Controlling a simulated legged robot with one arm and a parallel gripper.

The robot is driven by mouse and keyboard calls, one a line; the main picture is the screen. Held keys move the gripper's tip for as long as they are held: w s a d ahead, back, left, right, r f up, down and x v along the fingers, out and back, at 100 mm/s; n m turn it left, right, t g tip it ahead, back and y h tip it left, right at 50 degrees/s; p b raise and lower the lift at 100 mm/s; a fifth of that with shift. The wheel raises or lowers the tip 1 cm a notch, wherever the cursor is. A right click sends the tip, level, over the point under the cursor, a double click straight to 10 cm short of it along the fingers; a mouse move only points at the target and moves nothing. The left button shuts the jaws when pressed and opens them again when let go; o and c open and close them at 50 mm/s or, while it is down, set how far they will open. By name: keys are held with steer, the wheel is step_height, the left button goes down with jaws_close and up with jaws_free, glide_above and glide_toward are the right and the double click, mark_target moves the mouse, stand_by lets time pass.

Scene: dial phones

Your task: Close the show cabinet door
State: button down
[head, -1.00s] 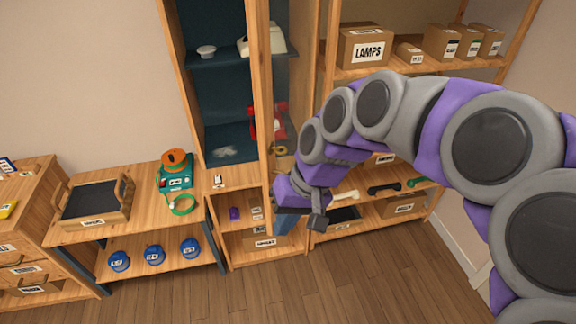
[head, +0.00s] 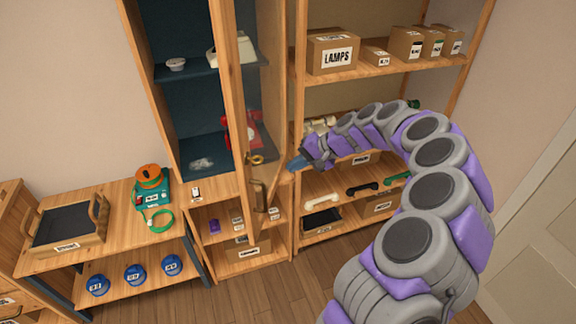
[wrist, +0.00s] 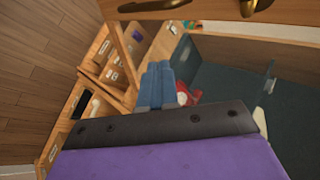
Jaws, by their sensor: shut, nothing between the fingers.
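The show cabinet (head: 150,100) is tall, wooden and dark teal inside. Its wooden-framed glass door (head: 231,90) stands open, swung outward, with a brass handle (head: 260,196) and a brass key or lock piece (head: 254,159). The handle also shows at the top of the wrist view (wrist: 152,5). My gripper (head: 292,165) is just right of the door in the head view, its blue fingers shut and empty. In the wrist view the fingers (wrist: 157,68) lie close together below the door frame. I cannot tell whether they touch the door.
A shelf with a LAMPS box (head: 332,52) and handsets (head: 362,190) stands at right. A low bench with a tray (head: 64,228) is at left.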

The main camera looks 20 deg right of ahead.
mark_target(255, 177)
steer(key=w+a+f+b, duration=0.1)
steer(key=w+a+f, duration=0.4)
steer(key=a, duration=0.3)
steer(key=shift+w+a+f, duration=0.25)
steer(key=shift+w+a, duration=0.05)
